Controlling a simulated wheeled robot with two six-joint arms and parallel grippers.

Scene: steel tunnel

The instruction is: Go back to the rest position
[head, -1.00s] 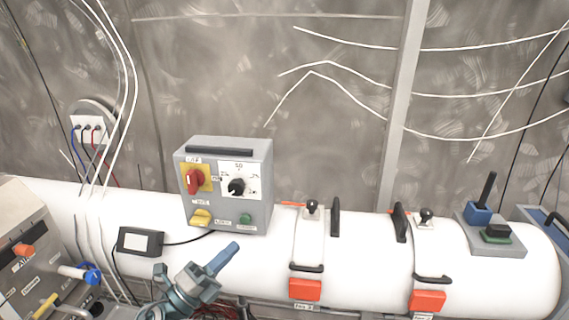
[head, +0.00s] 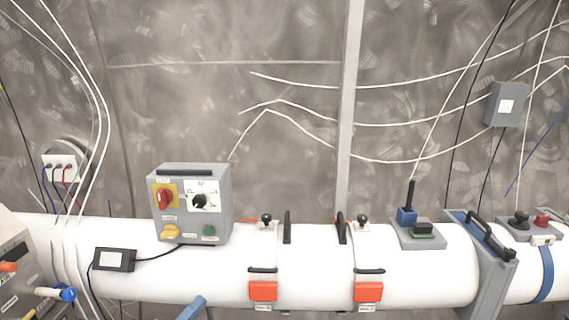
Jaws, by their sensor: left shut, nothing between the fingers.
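My right gripper is not in view.
A white pipe (head: 320,245) runs across the view, with two orange-latched clamps (head: 263,291) and a grey flange (head: 482,262). A small black device (head: 114,260) is at left. A grey machine (head: 14,268) fills the lower left corner.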

